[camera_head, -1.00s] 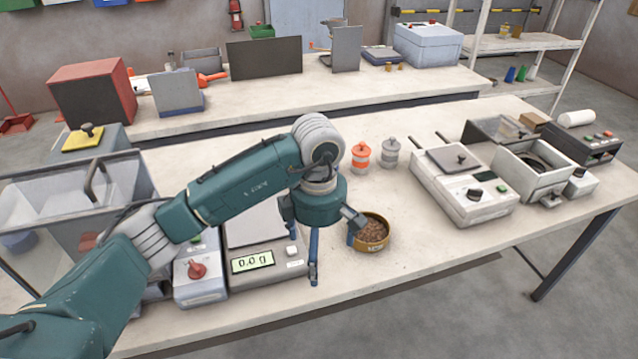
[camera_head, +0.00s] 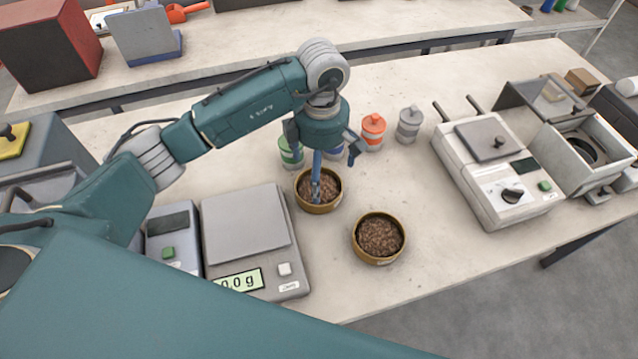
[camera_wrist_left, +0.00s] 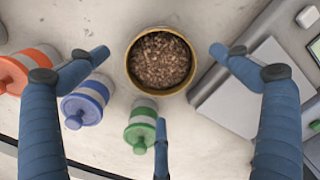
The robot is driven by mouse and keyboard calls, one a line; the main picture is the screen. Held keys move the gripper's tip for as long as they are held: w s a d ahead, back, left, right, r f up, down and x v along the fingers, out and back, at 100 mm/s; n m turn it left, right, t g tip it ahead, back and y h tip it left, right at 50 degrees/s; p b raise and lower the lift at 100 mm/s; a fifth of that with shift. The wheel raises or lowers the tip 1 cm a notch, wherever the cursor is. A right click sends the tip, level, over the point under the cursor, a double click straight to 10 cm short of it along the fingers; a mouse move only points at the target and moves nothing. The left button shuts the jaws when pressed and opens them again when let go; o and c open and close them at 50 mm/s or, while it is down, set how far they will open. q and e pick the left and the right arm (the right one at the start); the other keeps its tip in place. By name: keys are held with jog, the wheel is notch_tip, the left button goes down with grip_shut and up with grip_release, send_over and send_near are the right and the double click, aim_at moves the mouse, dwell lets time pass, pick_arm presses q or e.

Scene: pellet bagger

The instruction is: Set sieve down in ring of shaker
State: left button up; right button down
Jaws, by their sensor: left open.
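Two round gold-rimmed pans of brown pellets stand on the bench, one under my left gripper (camera_head: 317,209) and one nearer the front (camera_head: 396,254); I cannot tell which is the sieve. My left gripper (camera_head: 333,160) is open and empty, pointing down above the farther pan. In the left wrist view, that pan (camera_wrist_left: 133,78) lies between the spread fingers (camera_wrist_left: 160,78), apart from them. In the head view one finger hides part of it. The likely shaker (camera_head: 612,165), a pale box with a dark ring inside and a raised lid, stands at the right.
Green (camera_head: 291,157), orange (camera_head: 373,132) and grey (camera_head: 410,124) lidded jars stand behind the pans, with a blue jar (camera_wrist_left: 84,104) beside the green one. A scale (camera_head: 245,225) is left of the pans. A white machine (camera_head: 470,165) stands between them and the shaker.

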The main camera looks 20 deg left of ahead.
pick_arm(q)
jog(key=shift+s+f, duration=0.1)
jog(key=shift+f, duration=0.7)
jog(key=f+p, duration=0.2)
jog(key=f, duration=0.1)
jog(key=f+p, duration=0.1)
jog(key=shift+a+f, duration=0.15)
jog(key=shift+a, duration=0.15)
jog(key=shift+f, duration=0.6)
jog(key=shift+w, duration=0.2)
jog(key=shift+c, duration=1.3)
jog(key=c, duration=0.8)
jog(key=shift+c, duration=0.8)
pick_arm(e)
jog(key=r, duration=0.2)
jog(key=w+r, duration=0.1)
jog(key=shift+a+r, duration=0.2)
jog(key=shift+a, duration=0.1)
